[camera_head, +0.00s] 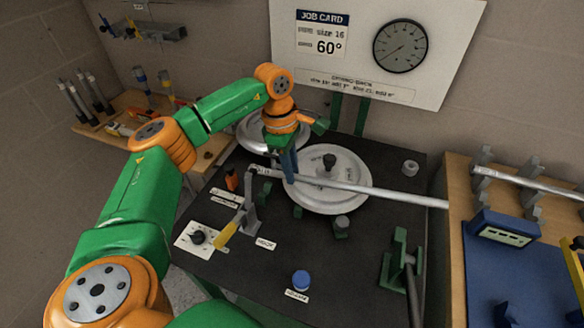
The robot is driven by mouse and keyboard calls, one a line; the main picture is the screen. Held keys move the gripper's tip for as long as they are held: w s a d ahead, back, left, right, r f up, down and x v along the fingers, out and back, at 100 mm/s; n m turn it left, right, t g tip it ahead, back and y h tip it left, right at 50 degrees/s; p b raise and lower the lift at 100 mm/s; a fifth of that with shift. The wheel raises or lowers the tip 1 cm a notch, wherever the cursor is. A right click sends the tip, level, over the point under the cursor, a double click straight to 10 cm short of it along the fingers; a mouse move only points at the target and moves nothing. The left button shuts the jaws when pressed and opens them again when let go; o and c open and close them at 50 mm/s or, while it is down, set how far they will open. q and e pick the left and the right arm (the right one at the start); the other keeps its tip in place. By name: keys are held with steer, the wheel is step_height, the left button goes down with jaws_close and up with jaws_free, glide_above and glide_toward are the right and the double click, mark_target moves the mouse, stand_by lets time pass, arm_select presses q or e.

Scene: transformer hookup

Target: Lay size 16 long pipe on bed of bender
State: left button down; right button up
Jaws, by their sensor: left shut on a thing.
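A long silver pipe (390,193) lies across the black bender bench (340,278), over the large round grey plate (352,170) with a dark knob. Its left end is near a grey lever bracket, and its right end reaches toward the bench's right edge. My left gripper (289,174) is shut on the pipe near its left part, coming down from above. Whether the pipe touches the bed below it, I cannot tell. My right gripper is not in view.
A yellow-handled lever (226,235), a dial panel (196,238) and a blue button (301,280) stand on the bench's front. A green clamp (398,262) is at right. Another pipe (530,183) rests on a rack on the right-hand table.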

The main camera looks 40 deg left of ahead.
arm_select(q)
steer(key=shift+a+f+b, duration=0.1)
steer(key=shift+f+b, duration=0.45)
steer(key=shift+f, duration=0.15)
steer(key=b, duration=0.4)
glide_above(291, 207)
step_height(291, 207, down, 5)
steer(key=shift+w+f, duration=0.15)
steer(key=c, duration=0.8)
jaws_free()
steer(key=shift+o, duration=0.6)
steer(key=shift+s+a, duration=0.1)
steer(key=shift+s, duration=0.1)
